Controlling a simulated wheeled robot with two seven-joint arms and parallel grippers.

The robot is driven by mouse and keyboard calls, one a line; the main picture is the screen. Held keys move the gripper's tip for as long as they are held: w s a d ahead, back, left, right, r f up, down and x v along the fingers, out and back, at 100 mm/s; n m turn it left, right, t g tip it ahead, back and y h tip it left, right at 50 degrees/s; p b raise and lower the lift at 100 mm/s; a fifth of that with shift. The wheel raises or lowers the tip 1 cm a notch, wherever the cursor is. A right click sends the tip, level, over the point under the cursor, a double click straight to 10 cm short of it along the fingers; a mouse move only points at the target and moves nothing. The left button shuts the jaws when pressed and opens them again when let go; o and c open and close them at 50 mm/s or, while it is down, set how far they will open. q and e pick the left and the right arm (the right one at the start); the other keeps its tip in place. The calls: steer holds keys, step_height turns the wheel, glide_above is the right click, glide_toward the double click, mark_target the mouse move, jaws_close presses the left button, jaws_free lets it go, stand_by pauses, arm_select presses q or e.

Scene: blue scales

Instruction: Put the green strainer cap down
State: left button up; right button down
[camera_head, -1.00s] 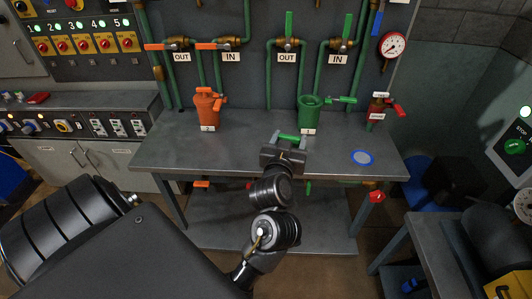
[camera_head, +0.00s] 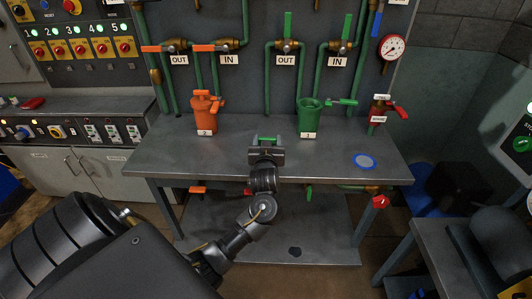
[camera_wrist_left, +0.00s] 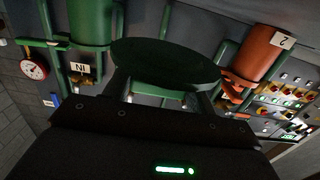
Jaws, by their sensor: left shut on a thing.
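The green strainer cap (camera_head: 268,139) is held in my left gripper (camera_head: 266,147), over the front part of the metal table. In the left wrist view, the cap (camera_wrist_left: 165,65) is a dark green disc at the tips of the two fingers (camera_wrist_left: 162,93). Whether it touches the tabletop is unclear. The green strainer (camera_head: 310,118), labelled 1, stands open-topped at the back of the table, to the right of and behind the gripper. My right gripper is not in view.
An orange strainer (camera_head: 205,112), labelled 2, stands at the back left. A blue-rimmed disc (camera_head: 364,161) lies on the table (camera_head: 190,160) at the right. A red valve piece (camera_head: 380,109) is at the back right. The table left of my gripper is clear.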

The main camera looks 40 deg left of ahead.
arm_select(q)
steer(key=shift+w+a+f, duration=0.35)
steer(key=shift+a+f, duration=0.1)
steer(key=shift+f, duration=0.1)
steer(key=shift+w+a+f, duration=0.3)
steer(key=shift+a+f, duration=0.1)
steer(key=shift+f, duration=0.15)
steer(key=shift+w+a+f, duration=0.1)
steer(key=shift+f, duration=1.65)
steer(key=shift+f, duration=0.15)
steer(key=o, duration=1.3)
